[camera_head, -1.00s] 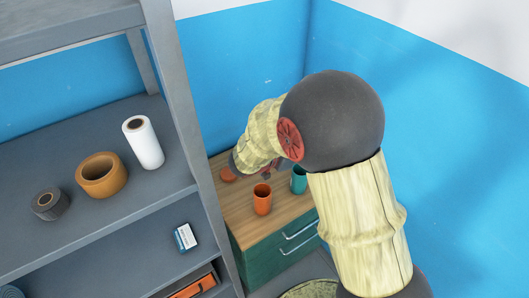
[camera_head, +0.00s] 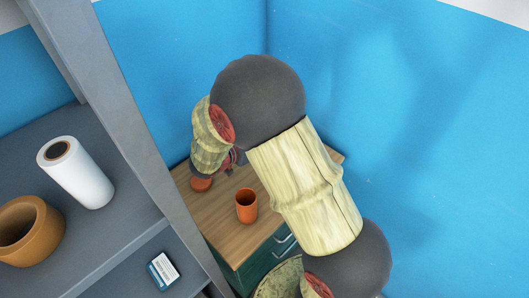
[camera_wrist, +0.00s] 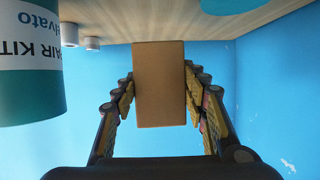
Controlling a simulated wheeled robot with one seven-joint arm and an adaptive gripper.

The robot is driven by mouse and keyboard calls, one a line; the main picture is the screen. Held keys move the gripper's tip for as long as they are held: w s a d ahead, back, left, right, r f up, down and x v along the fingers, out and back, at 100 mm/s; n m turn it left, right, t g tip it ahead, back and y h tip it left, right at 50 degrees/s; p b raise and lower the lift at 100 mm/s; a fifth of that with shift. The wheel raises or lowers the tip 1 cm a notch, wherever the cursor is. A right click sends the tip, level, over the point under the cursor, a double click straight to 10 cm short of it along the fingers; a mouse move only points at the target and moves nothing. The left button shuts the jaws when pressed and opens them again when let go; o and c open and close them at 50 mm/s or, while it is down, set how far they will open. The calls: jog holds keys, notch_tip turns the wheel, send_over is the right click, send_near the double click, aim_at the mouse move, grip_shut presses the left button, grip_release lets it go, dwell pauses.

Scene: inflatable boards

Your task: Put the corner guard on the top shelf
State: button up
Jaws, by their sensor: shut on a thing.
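In the wrist view, my gripper (camera_wrist: 168,100) is shut on a plain brown rectangular piece, the corner guard (camera_wrist: 159,85). It stands out between the two fingers, close to a pale wooden surface. In the head view, my gripper (camera_head: 238,157) is mostly hidden behind my arm, over the wooden cabinet top, and the corner guard cannot be made out. The grey shelf unit (camera_head: 125,110) stands at the left.
A white roll (camera_head: 78,172) and an orange-brown ring (camera_head: 30,230) stand on the visible board; a small box (camera_head: 162,271) lies below. An orange cup (camera_head: 246,205) and orange disc (camera_head: 202,184) are on the cabinet (camera_head: 220,220). A green labelled can (camera_wrist: 30,60) is close left of my gripper.

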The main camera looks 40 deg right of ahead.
jog(key=shift+f+b, duration=1)
jog(key=shift+f, duration=1.4)
jog(key=shift+f, duration=0.15)
jog(key=o, duration=1.1)
jog(key=shift+c, duration=0.2)
